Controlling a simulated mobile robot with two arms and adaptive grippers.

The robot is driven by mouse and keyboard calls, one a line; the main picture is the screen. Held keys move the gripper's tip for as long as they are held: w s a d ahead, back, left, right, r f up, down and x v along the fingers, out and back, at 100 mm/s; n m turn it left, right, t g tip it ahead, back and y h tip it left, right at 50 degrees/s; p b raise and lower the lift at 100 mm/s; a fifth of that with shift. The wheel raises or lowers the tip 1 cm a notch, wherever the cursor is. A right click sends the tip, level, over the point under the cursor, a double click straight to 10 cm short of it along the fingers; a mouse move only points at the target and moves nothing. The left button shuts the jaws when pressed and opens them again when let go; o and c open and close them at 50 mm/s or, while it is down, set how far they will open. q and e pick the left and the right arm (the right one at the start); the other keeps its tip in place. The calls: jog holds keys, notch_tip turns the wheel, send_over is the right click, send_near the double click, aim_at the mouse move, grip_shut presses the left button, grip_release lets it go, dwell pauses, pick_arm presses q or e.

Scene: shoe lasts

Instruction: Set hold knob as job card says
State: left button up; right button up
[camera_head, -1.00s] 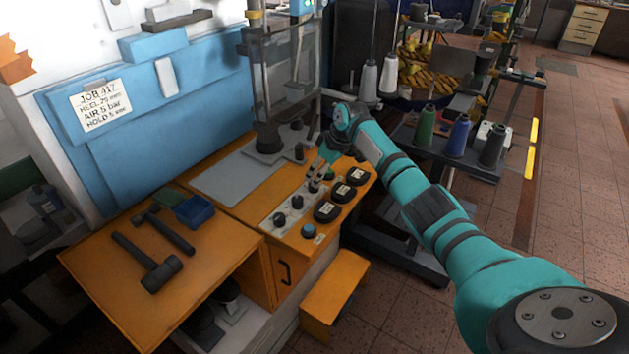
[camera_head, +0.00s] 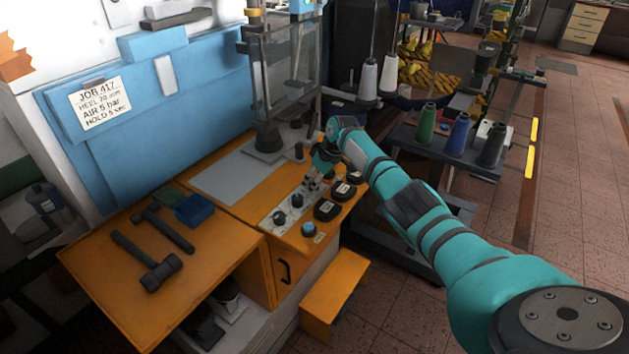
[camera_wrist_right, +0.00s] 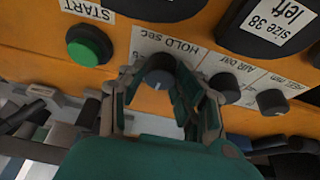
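The job card (camera_head: 100,103) on the blue panel reads JOB 417, HEEL 20 mm, AIR 5 bar and a HOLD time in sec; its small digit looks like 5. The dark hold knob (camera_wrist_right: 160,72) sits under the HOLD SEC label in the right wrist view. Its pale pointer mark faces the bottom of that picture. My right gripper (camera_wrist_right: 158,90) has one finger on each side of this knob; the fingers look spread, and contact cannot be made out. In the head view my right gripper (camera_head: 312,182) is down at the control panel, covering the knob. My left gripper is not in view.
The air knob (camera_wrist_right: 225,87) and heel knob (camera_wrist_right: 272,102) stand beside the hold knob. A green START button (camera_wrist_right: 90,45) is on its other side. Round black size pads (camera_head: 327,209) lie along the panel. A hammer (camera_head: 150,262) and blue tray (camera_head: 194,210) lie on the orange bench.

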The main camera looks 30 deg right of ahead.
grip_shut()
